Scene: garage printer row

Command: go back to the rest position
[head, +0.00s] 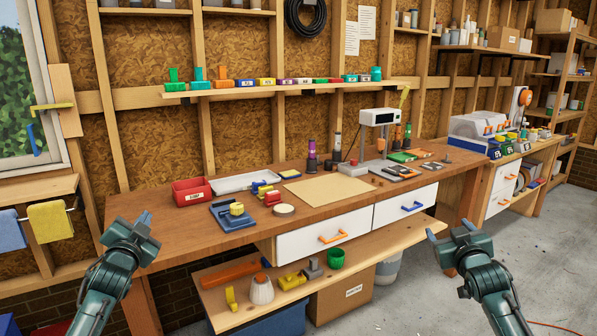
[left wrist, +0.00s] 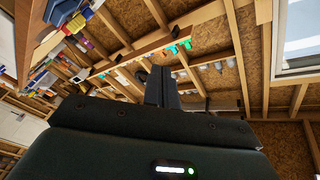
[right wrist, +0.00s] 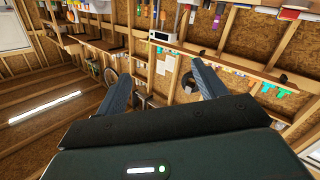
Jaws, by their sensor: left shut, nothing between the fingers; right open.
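My left gripper (head: 144,219) is raised at the left, in front of the workbench's left end. Its fingers are together with nothing between them, as the left wrist view (left wrist: 161,87) also shows. My right gripper (head: 450,229) is raised at the right, in front of the bench's right part and above the floor. Its two fingers stand wide apart and empty in the right wrist view (right wrist: 160,80). Neither gripper appears to touch anything.
The wooden workbench (head: 160,240) holds a red bin (head: 191,191), a blue tool (head: 233,215), a tan board (head: 328,190) and a white-headed device (head: 379,117). Its white drawers (head: 312,237) look shut. The lower shelf (head: 225,304) holds several items. Grey floor (head: 555,235) is open at right.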

